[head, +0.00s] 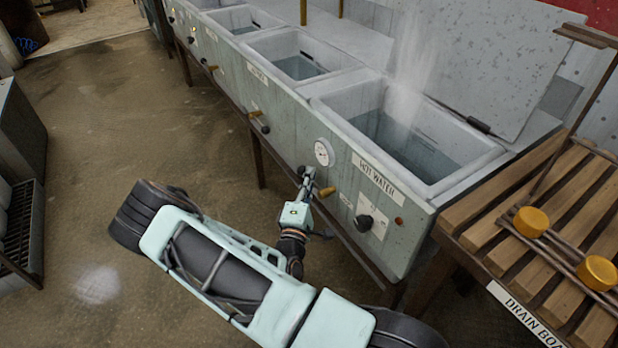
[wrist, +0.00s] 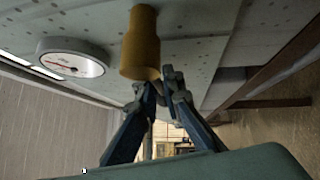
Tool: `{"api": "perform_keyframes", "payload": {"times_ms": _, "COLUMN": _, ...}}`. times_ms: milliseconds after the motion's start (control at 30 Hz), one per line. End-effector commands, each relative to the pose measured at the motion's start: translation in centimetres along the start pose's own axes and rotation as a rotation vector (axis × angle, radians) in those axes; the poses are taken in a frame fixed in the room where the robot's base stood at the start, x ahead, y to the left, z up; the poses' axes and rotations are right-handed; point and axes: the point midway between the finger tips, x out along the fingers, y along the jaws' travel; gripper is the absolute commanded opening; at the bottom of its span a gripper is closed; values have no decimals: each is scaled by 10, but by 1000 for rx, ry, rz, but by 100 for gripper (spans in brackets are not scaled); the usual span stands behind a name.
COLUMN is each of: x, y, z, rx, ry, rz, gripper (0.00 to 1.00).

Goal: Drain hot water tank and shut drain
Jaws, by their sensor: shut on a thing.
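The hot water tank (head: 350,150) is at the right of the row, labelled HOT WATER, with its lid up. Steam rises from it, and water (head: 405,140) stands below its rim. The fingers partly hide the contact.
A black knob (head: 364,221) and an orange lamp (head: 399,221) sit right of the handle. A slatted drain board (head: 510,225) with brass-coloured round pieces (head: 531,221) is at the right. Other tanks (head: 295,55) continue to the upper left.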

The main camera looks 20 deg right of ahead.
Motion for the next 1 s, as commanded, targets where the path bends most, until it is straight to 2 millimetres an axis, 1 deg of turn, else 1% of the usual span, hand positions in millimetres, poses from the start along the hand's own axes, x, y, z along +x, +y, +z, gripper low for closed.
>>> {"api": "perform_keyframes", "payload": {"times_ms": 33, "x": 0, "y": 0, "z": -6, "rx": 15, "ry": 9, "rz": 10, "gripper": 0}}
{"api": "perform_keyframes", "payload": {"times_ms": 167, "x": 0, "y": 6, "z": -5, "rx": 90, "ry": -12, "rz": 85, "gripper": 0}}
{"api": "perform_keyframes", "payload": {"times_ms": 300, "x": 0, "y": 17, "z": -3, "rx": 207, "ry": -42, "rz": 200, "gripper": 0}}
{"api": "perform_keyframes", "payload": {"times_ms": 400, "x": 0, "y": 24, "z": -1, "rx": 261, "ry": -56, "rz": 253, "gripper": 0}}
{"api": "perform_keyframes", "payload": {"times_ms": 500, "x": -1, "y": 28, "z": -1, "rx": 283, "ry": -59, "rz": 274, "gripper": 0}}
{"api": "perform_keyframes", "payload": {"times_ms": 733, "x": -1, "y": 29, "z": -2, "rx": 283, "ry": -57, "rz": 275, "gripper": 0}}
{"api": "perform_keyframes", "payload": {"times_ms": 767, "x": -1, "y": 29, "z": -2, "rx": 283, "ry": -57, "rz": 275, "gripper": 8}}
{"api": "perform_keyframes", "payload": {"times_ms": 900, "x": -1, "y": 29, "z": -2, "rx": 283, "ry": -57, "rz": 275, "gripper": 24}}
{"api": "perform_keyframes", "payload": {"times_ms": 933, "x": -1, "y": 29, "z": -2, "rx": 283, "ry": -57, "rz": 275, "gripper": 26}}
{"api": "perform_keyframes", "payload": {"times_ms": 1000, "x": -1, "y": 29, "z": -2, "rx": 283, "ry": -58, "rz": 275, "gripper": 26}}
